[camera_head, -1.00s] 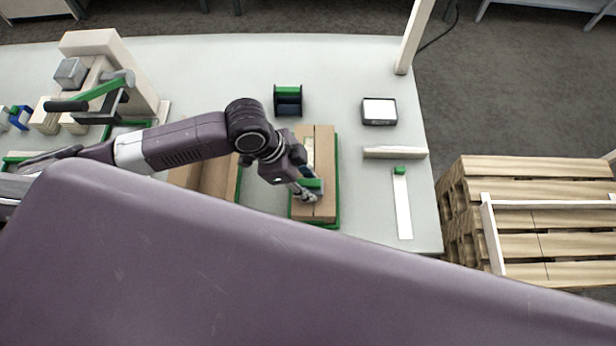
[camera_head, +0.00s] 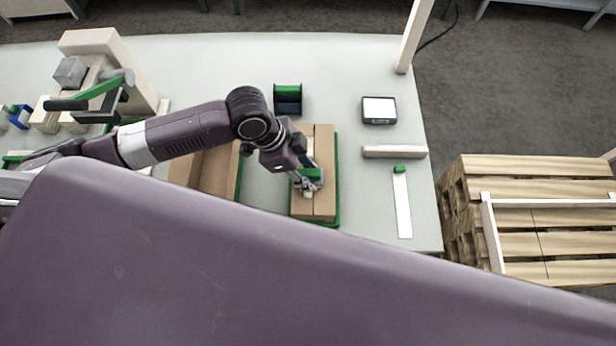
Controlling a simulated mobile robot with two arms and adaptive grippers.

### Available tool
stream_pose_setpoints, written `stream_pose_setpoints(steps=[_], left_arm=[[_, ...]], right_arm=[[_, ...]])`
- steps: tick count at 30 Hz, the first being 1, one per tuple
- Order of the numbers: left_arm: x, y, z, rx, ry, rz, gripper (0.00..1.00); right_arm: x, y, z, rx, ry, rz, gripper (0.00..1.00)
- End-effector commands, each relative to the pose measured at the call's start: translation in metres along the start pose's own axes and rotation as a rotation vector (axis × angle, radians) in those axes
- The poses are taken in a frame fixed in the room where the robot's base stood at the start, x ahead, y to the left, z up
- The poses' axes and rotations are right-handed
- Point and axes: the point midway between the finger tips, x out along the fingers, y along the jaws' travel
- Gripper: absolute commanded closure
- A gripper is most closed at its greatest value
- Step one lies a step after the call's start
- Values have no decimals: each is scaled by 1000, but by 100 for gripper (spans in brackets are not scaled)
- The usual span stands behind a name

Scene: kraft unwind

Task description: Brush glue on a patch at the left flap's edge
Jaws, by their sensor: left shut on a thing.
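A brown cardboard carton (camera_head: 324,206) lies with its two flaps closed, a seam running down between them, in a green-edged holder (camera_head: 337,186). My left gripper (camera_head: 308,184) is over the left flap (camera_head: 300,207), close to the seam. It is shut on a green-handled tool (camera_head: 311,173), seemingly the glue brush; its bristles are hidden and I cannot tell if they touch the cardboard. A small pale spot (camera_head: 309,194) shows beside the fingertips near the seam. A pale strip higher on the seam is mostly hidden by my gripper. My right gripper is not in view.
An open carton (camera_head: 215,178) stands left of the closed one. A green and dark blue holder (camera_head: 288,98) stands behind. Clear table lies between.

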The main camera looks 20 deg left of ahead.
Motion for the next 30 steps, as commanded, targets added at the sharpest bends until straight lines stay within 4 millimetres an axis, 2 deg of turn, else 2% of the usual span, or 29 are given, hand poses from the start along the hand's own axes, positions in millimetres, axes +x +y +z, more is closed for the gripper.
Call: stream_pose_setpoints(steps=[30], left_arm=[[1, -40, 0, 0, -1, -2, 88]], right_arm=[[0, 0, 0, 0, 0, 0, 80]])
